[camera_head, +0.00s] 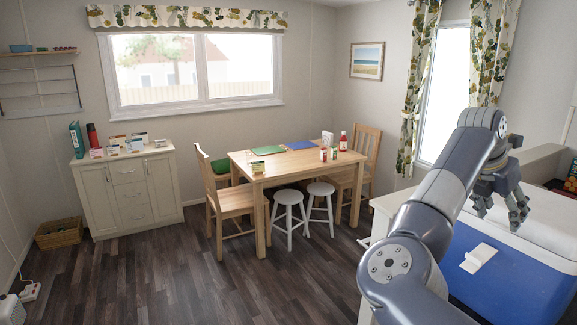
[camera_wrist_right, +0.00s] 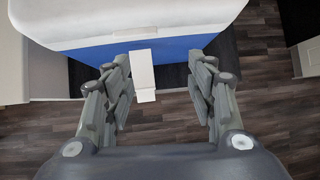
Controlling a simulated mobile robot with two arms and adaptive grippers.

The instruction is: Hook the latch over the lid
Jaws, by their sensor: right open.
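A blue cool box (camera_head: 510,270) with a white lid (camera_head: 545,218) stands at the right in the head view. Its white latch (camera_head: 479,257) is on the blue front wall and sticks outward from it. In the right wrist view the latch (camera_wrist_right: 143,75) hangs in front of the blue wall (camera_wrist_right: 180,48), below the white lid (camera_wrist_right: 130,20). My right gripper (camera_head: 502,215) is open and empty, above the box's front edge in the head view. In the wrist view its fingers (camera_wrist_right: 163,95) stand apart on either side of the latch, without visible contact. My left gripper is out of view.
A wooden table (camera_head: 295,163) with chairs and two white stools (camera_head: 290,212) stands mid-room. A cream cabinet (camera_head: 128,190) is at the back left. A pale bench edge (camera_head: 382,205) lies beside the box.

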